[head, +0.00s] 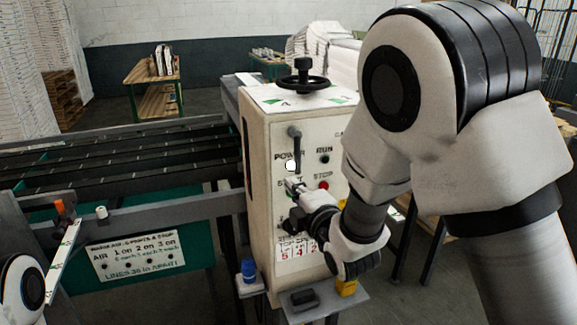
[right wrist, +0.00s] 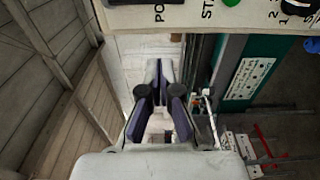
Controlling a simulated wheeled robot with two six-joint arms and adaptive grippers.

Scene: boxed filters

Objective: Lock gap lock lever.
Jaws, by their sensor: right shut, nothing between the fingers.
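A black lever-like handle (head: 295,140) hangs on the front panel of the cream control box (head: 258,190), above my right gripper; I take it for the gap lock lever, but no label for it is readable. Its lower end is beside a white round knob (head: 291,165). My right gripper (head: 292,187) is shut and empty in front of the panel, below the handle and apart from it. My left gripper is out of view.
A black handwheel (head: 303,82) tops the box. A red button (head: 323,185) and RUN knob (head: 324,157) are right of the handle. A small shelf (head: 325,302) juts out below. The roller conveyor (head: 120,165) lies left. My right arm covers the panel's right side.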

